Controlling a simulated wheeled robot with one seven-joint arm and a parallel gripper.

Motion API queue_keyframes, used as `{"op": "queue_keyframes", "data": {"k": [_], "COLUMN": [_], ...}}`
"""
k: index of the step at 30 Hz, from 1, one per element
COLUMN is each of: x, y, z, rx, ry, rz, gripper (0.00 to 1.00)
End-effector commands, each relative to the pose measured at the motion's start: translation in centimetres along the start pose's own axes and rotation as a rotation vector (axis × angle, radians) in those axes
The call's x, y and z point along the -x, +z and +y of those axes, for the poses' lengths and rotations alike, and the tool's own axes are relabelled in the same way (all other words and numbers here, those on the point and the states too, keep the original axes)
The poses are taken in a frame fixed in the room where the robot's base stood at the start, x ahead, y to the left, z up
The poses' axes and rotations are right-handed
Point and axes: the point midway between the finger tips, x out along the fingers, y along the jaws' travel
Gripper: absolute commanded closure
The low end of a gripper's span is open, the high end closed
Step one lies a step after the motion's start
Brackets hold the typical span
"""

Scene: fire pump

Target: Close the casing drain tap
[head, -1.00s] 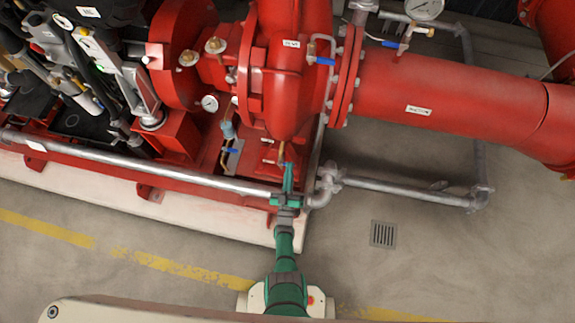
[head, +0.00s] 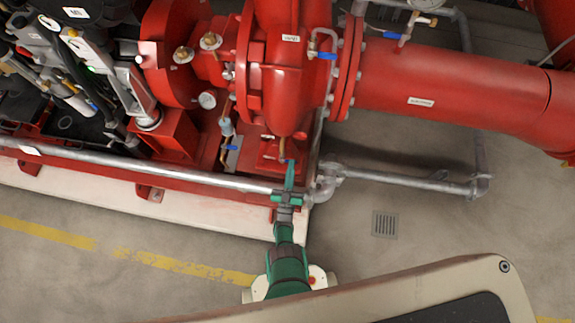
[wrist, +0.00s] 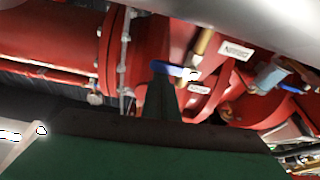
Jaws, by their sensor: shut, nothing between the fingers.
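The casing drain tap hangs on a short brass pipe (head: 282,149) under the red pump casing (head: 285,95). In the wrist view its blue lever (wrist: 170,69) lies across the tip of my gripper, beside the brass body (wrist: 203,42). My gripper (head: 290,165) is green, shut and empty, and reaches over the skid rail to the tap. In the wrist view, the gripper (wrist: 162,78) overlaps the lever; I cannot tell whether they touch. In the head view the gripper hides the lever.
A grey rail (head: 150,170) runs along the skid edge, close under my arm. Another blue-handled tap (head: 231,147) is left of the gripper. A galvanised pipe (head: 400,179) runs to the right. The floor around the drain grate (head: 385,224) is clear.

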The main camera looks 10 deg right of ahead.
Motion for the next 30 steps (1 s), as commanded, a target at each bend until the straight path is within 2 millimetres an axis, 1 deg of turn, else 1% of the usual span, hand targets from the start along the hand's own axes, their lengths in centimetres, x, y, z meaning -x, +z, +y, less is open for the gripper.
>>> {"op": "queue_keyframes", "data": {"k": [16,23,30], "x": [0.0,-0.2,-0.7], "y": [-0.1,-0.9,-2.2], "z": [0.0,0.0,0.2], "rx": [0.0,-0.002,0.0], "ry": [-0.001,-0.002,-0.001], "rz": [0.0,0.001,0.002], "gripper": [1.0,1.0,1.0]}}
